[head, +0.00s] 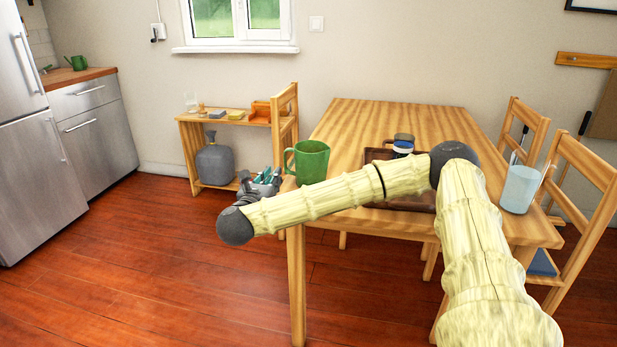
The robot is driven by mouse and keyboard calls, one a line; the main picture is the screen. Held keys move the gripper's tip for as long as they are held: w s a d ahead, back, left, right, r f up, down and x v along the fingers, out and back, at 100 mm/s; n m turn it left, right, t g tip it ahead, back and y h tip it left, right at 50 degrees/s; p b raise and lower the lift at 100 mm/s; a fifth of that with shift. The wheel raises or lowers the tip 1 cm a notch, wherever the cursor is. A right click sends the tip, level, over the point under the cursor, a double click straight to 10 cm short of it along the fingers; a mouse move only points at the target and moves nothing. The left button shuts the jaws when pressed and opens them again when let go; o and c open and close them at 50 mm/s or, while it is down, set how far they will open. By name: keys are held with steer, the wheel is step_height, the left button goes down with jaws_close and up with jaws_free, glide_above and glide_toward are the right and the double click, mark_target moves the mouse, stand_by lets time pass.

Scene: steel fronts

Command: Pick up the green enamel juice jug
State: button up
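The green jug (312,163) stands upright on the wooden table (385,112), near its left front corner. Its handle points left and its open top faces up. My gripper (262,176) is dark grey and small in the head view, just left of the jug and beyond the table's left edge. Its two fingers look spread apart, with teal and pale bits showing between them. I cannot tell whether these belong to the gripper or to something behind. The gripper appears apart from the jug. My forearm crosses in front of the table's front edge, below the jug.
A brown tray (376,156) with a dark-lidded jar (403,144) lies right of the jug, partly behind my arm. A translucent cup (520,188) stands at the right edge. A low shelf (187,140) stands behind left; red floor is clear at left.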

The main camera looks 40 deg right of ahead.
mark_target(284, 160)
steer(key=shift+m+g, duration=0.3)
steer(key=x, duration=0.5)
steer(key=shift+s+d+r, duration=0.2)
steer(key=shift+d, duration=0.05)
steer(key=shift+r+b+x, duration=0.2)
steer(key=shift+b+x, duration=0.05)
steer(key=shift+x, duration=1.25)
steer(key=shift+r+b+x, duration=0.15)
steer(key=shift+b+x, duration=0.1)
steer(key=shift+x, duration=1.3)
steer(key=shift+w+a, duration=0.15)
jaws_close()
steer(key=shift+r, duration=0.1)
